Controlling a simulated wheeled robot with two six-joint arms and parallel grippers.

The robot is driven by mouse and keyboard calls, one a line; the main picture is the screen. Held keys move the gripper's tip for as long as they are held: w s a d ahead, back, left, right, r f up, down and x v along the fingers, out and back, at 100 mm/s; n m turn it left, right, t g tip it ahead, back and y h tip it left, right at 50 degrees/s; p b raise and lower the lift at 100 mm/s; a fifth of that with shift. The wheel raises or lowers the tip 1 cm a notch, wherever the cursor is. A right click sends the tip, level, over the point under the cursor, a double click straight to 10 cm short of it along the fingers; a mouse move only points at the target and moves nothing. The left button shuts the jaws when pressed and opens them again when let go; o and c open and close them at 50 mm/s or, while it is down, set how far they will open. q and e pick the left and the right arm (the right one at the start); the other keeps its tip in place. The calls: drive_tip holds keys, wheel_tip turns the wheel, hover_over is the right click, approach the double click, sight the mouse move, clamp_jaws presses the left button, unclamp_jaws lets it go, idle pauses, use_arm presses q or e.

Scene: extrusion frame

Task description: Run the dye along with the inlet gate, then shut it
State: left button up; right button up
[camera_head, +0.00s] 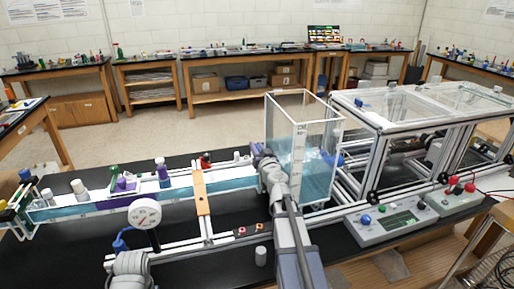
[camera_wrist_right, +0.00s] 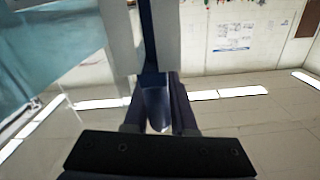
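In the head view, a long clear channel (camera_head: 100,207) holding shallow teal water runs from the left towards a tall clear tank (camera_head: 300,115) of teal water. My right gripper (camera_head: 262,155) is at the tank's near left side, by the channel's tank end. Its arm hides that end, so the inlet gate is not clearly seen. In the right wrist view my right gripper (camera_wrist_right: 148,45) shows two grey fingers close together with a dark blue strip between; I cannot tell whether it is a held part. My left gripper is not seen.
A round white gauge (camera_head: 145,213) stands before the channel. A wooden strip (camera_head: 201,191) crosses it. A control box (camera_head: 390,222) and an aluminium frame (camera_head: 440,110) stand on the right. A small white cylinder (camera_head: 261,256) is on the black bench top, left of my right arm.

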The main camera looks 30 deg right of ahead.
drive_tip(key=o, duration=0.4)
drive_tip(key=v, duration=0.7)
drive_tip(key=shift+s+a, duration=0.15)
drive_tip(key=shift+s, duration=0.25)
